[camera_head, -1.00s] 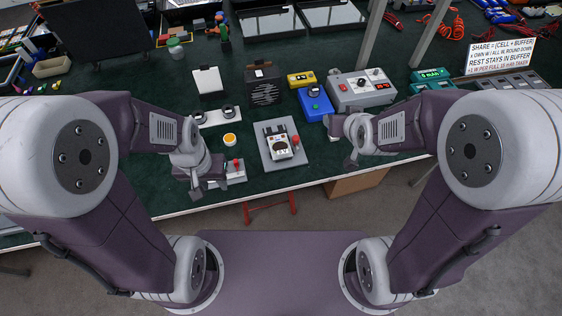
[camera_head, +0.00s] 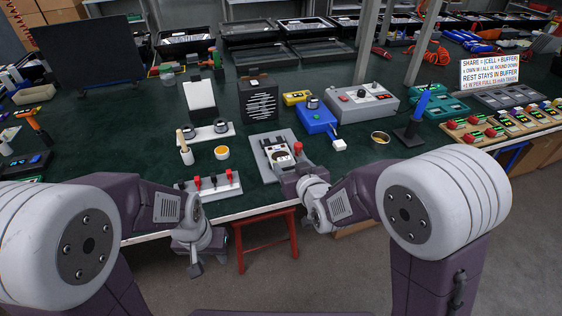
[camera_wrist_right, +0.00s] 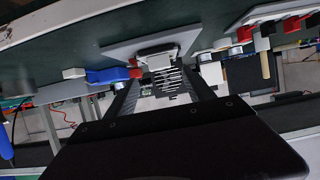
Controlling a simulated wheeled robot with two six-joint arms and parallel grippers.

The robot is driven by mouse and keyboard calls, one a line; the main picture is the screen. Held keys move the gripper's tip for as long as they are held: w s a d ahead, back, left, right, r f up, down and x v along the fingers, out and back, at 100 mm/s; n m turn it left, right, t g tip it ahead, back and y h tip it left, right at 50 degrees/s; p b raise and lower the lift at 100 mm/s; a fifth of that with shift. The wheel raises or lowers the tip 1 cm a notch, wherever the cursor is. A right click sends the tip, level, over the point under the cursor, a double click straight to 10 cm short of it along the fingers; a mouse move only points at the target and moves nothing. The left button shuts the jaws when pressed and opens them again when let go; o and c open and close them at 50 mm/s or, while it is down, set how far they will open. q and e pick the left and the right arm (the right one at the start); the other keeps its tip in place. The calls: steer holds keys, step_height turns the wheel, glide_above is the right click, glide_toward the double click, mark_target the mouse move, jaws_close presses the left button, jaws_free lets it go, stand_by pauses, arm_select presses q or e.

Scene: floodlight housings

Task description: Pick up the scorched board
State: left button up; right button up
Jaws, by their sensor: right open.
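A grey base plate (camera_head: 258,144) near the front table edge carries a small white and black unit (camera_head: 277,152) with a red knob (camera_head: 298,148). I cannot tell for certain whether a scorched board is in it. My right gripper (camera_head: 288,176) is at the near right side of this plate and partly covers it. In the right wrist view its fingers (camera_wrist_right: 163,82) are apart, with the plate (camera_wrist_right: 120,48) and a pale block (camera_wrist_right: 158,53) beyond them. My left gripper (camera_head: 194,264) hangs in front of the table edge, away from the plate; its jaws are unclear.
A strip with red and black terminals (camera_head: 213,185) lies left of the plate. A red stool (camera_head: 266,240) is below the edge.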

mark_target(285, 161)
steer(key=shift+w+f, duration=0.2)
steer(key=shift+w, duration=0.1)
steer(key=x, duration=0.3)
steer(key=b+x, duration=0.1)
steer(key=x, duration=0.1)
steer(key=shift+a+f, duration=0.1)
steer(key=shift+f, duration=0.2)
steer(key=shift+s, duration=0.1)
